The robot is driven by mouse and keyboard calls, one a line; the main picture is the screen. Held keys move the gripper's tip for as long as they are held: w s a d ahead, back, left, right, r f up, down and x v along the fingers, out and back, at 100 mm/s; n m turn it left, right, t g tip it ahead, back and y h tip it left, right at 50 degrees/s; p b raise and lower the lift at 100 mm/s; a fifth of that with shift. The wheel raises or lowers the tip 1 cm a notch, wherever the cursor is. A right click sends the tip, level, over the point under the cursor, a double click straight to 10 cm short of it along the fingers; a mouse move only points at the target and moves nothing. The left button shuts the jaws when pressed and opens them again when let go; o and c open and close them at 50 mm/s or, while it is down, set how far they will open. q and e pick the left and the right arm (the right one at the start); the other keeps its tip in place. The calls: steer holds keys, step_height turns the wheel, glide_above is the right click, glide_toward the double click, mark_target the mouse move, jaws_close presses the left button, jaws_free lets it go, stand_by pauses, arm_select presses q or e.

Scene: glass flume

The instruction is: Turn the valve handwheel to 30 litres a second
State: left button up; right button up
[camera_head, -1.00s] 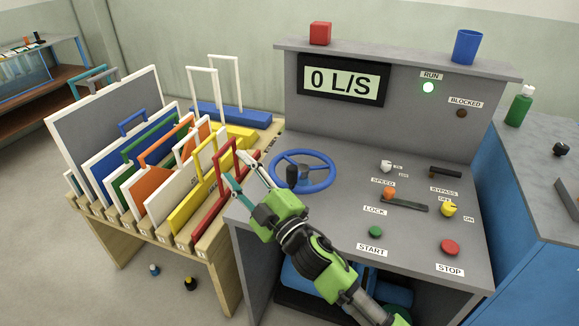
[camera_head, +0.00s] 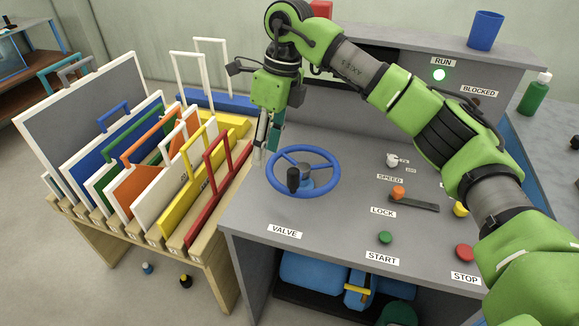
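The blue valve handwheel (camera_head: 330,185) lies on the left part of the grey console top. Its dark upright knob (camera_head: 293,180) stands at the wheel's left front side. The VALVE label (camera_head: 284,231) is in front of it. My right gripper (camera_head: 264,152) points down just left of and behind the wheel, near the console's left edge. Its pale and teal fingers look apart with nothing between them. It appears clear of the wheel rim. The flow display is almost wholly hidden behind my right arm, so no number can be read. My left gripper is not in view.
Left of the console, a wooden rack (camera_head: 215,265) holds several framed panels; the red one (camera_head: 212,190) stands close to the gripper.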

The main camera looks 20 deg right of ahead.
step_height(320, 180, up, 3)
steer(key=h, duration=0.2)
glide_above(293, 170)
steer(key=shift+m, duration=0.3)
step_height(293, 170, down, 12)
steer(key=p, duration=0.3)
steer(key=shift+f+p, duration=0.25)
steer(key=shift+p, duration=0.1)
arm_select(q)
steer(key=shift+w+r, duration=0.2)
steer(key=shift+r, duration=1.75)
arm_select(e)
steer(key=shift+f, duration=0.6)
jaws_close()
